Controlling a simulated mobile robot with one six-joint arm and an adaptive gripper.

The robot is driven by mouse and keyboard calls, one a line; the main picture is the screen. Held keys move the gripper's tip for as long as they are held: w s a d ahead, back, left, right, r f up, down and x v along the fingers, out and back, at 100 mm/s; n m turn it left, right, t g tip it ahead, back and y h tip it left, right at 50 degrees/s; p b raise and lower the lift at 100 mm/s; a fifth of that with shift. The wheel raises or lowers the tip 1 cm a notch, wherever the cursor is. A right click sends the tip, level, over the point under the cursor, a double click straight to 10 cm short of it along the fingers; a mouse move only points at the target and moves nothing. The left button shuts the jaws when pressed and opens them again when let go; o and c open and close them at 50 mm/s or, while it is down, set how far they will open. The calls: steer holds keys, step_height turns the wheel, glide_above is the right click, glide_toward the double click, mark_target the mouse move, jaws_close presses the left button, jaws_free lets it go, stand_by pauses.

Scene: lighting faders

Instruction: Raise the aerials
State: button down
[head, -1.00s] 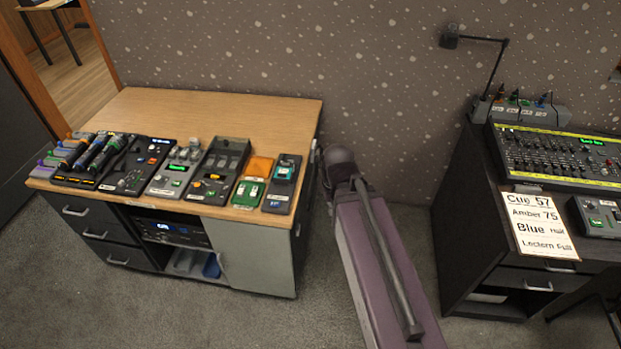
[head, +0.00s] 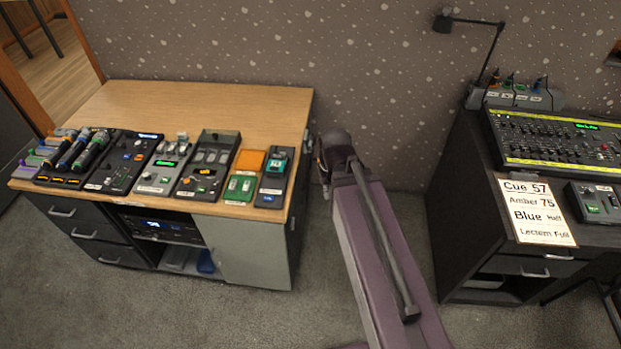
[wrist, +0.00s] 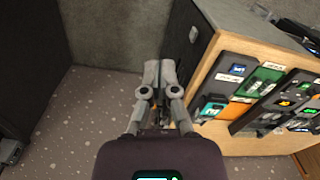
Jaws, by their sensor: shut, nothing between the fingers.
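My gripper (wrist: 158,72) is in the wrist view, its two fingers together with nothing between them. It is beside the side panel of the wooden-topped cabinet. In the head view my arm hides most of it. No part is clearly labelled as an aerial. Thin dark rods rise from a grey box (head: 515,97) with coloured knobs at the back of the right desk; they may be aerials, but I cannot tell. On the cabinet, a grey unit (head: 165,166) with a green display has stubby upright parts, too small to make out.
The wooden cabinet top (head: 215,103) is bare at the back, with several devices along its front. The right desk holds a fader console (head: 560,150), a cue card (head: 536,212), a small fader box (head: 596,204) and a lamp (head: 443,23).

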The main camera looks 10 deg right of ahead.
steer(key=w+d+f+m+t+y+b, duration=0.15)
steer(key=w+f+m+y+b, duration=0.45)
steer(key=w+f+m+b, duration=0.65)
steer(key=w+d+f+m+t+y+b, duration=0.1)
steer(key=w+d+f+m+y+b, duration=0.1)
steer(key=w+b, duration=0.4)
steer(key=w+d+f+m+t+y+b, duration=0.1)
steer(key=w+d+f+m+y+b, duration=0.2)
steer(key=w+d+m+b, duration=0.2)
steer(key=shift+w+f+m+b, duration=0.45)
steer(key=shift+m+b, duration=0.3)
steer(key=shift+b, duration=0.95)
steer(key=shift+w, duration=0.1)
steer(key=b+x, duration=0.5)
steer(key=x, duration=0.5)
steer(key=shift+d, duration=0.15)
